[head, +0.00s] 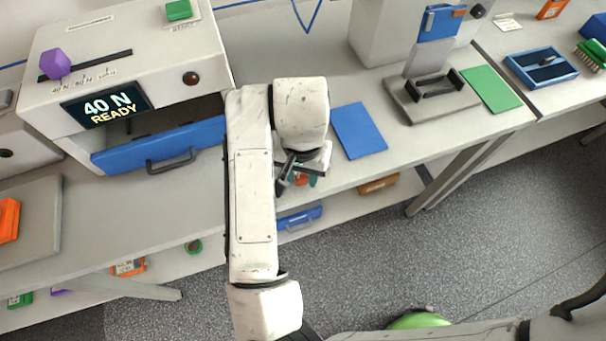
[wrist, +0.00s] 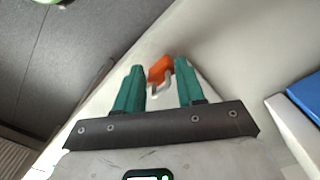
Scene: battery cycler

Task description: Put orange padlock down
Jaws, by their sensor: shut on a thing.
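The orange padlock (wrist: 161,68) with its grey shackle shows between the two green fingers of my gripper (wrist: 160,80) in the wrist view. The shackle points back toward the palm. In the head view the orange padlock (head: 301,179) is a small patch below my wrist, partly hidden by my arm. My gripper (head: 304,181) is shut on it near the front edge of the bench (head: 210,205). I cannot tell whether the padlock touches the bench top.
A blue mat (head: 359,131) lies right of my gripper. A fixture (head: 433,95) and a green mat (head: 490,90) are farther right. A lower shelf holds a blue case (head: 299,218).

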